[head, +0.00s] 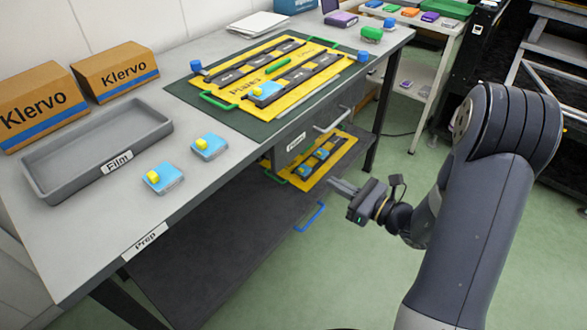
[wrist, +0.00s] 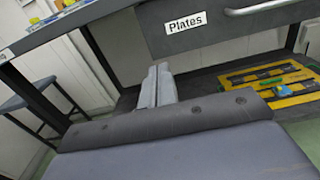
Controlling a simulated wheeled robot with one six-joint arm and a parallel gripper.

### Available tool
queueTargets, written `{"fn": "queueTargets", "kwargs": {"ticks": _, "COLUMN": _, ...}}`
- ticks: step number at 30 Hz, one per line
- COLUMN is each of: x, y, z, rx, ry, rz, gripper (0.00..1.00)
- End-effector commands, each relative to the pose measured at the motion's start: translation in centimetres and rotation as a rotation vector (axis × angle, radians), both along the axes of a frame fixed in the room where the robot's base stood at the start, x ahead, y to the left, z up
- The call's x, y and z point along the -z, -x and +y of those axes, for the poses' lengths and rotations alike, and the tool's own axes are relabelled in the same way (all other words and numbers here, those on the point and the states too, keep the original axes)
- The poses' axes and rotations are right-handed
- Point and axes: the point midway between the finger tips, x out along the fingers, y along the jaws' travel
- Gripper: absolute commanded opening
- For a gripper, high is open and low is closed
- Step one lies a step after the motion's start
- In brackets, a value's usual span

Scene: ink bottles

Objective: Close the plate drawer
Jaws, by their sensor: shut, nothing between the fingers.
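The plate drawer (head: 309,131) is a dark grey front under the tabletop, with a "Plates" label and a light bar handle (head: 332,118). Its front looks close under the table edge; I cannot tell whether a small gap remains. In the wrist view, the drawer front (wrist: 225,29) spans the top, with its label (wrist: 186,22) and part of the handle (wrist: 262,7). My gripper (head: 336,185) is shut and empty, in front of the table and below the handle. In the wrist view, its fingers (wrist: 158,68) point toward the space under the drawer, apart from the handle.
A yellow board (head: 334,158) with blue pieces lies on the lower shelf (head: 215,235). The tabletop holds a grey tray (head: 98,148), cardboard boxes (head: 37,105), blue pieces (head: 164,178) and a large yellow board (head: 225,92). Green floor (head: 400,165) is open before the drawer.

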Motion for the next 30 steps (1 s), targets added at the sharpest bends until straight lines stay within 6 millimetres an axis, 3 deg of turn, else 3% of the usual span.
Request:
{"fn": "queueTargets", "kwargs": {"ticks": 7, "x": 0.0, "y": -0.9, "z": 1.4, "rx": 0.009, "ry": -0.005, "rz": -0.018, "gripper": 0.0}}
{"fn": "queueTargets", "kwargs": {"ticks": 21, "x": 0.0, "y": -5.8, "z": 8.8, "rx": 0.006, "ry": -0.005, "rz": -0.016, "gripper": 0.0}}
{"fn": "queueTargets", "kwargs": {"ticks": 30, "x": 0.0, "y": -7.6, "z": 11.3, "rx": 0.011, "ry": -0.004, "rz": -0.014, "gripper": 0.0}}
